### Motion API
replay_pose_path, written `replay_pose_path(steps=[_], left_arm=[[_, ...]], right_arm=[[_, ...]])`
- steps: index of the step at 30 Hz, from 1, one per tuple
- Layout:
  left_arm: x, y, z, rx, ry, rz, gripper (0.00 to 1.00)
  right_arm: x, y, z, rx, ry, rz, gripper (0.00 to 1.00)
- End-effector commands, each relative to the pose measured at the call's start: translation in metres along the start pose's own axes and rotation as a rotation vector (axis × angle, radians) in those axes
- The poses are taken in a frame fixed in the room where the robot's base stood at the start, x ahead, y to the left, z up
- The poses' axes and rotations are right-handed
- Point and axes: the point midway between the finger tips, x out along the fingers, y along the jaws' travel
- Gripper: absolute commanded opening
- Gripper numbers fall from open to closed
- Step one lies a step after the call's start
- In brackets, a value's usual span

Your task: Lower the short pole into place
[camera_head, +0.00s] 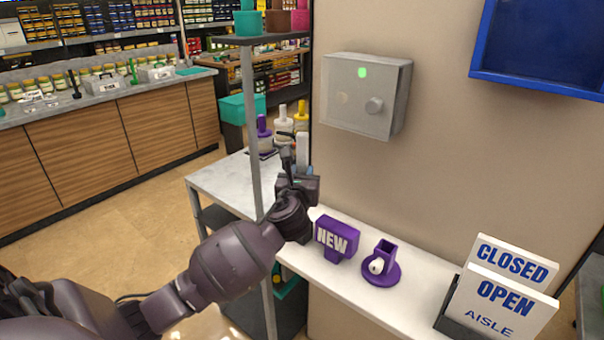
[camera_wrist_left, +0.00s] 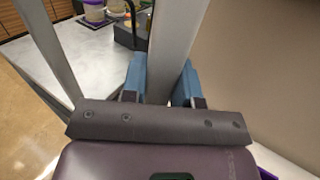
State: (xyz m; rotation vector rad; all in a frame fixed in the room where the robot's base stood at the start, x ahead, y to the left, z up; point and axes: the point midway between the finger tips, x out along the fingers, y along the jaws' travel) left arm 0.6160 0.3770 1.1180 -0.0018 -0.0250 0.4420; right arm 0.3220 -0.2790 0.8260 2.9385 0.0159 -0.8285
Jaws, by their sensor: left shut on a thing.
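My left gripper (camera_head: 299,174) is above the white counter, by the wall. In the left wrist view its blue fingers (camera_wrist_left: 161,84) are shut on either side of the light grey short pole (camera_wrist_left: 174,40). The short pole (camera_head: 302,150) shows in the head view as a pale upright piece above the gripper; its lower end is hidden by the gripper and arm. A purple round base with a square, hollow-looking socket (camera_head: 388,250) stands on the counter to the right. A purple NEW sign (camera_head: 332,238) stands between the gripper and this base. My right gripper is not in view.
The counter (camera_head: 425,285) has bare surface around the purple base. A CLOSED/OPEN sign holder (camera_head: 500,295) stands at the right. A tall grey post (camera_head: 250,110) rises left of the gripper. Bottles (camera_head: 283,130) stand behind. A grey box (camera_head: 365,97) hangs on the wall.

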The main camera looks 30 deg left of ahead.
Motion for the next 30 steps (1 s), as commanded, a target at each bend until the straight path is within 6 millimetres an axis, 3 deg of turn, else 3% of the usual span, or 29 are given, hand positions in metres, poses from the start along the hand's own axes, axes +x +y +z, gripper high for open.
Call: replay_pose_path(steps=[1, 30], left_arm=[[-0.002, 0.002, -0.022, 0.009, 0.040, 0.006, 0.00], [-0.002, 0.002, -0.038, 0.009, 0.041, 0.006, 0.00]], right_arm=[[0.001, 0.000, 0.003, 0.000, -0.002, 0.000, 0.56], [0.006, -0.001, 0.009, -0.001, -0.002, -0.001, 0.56]])
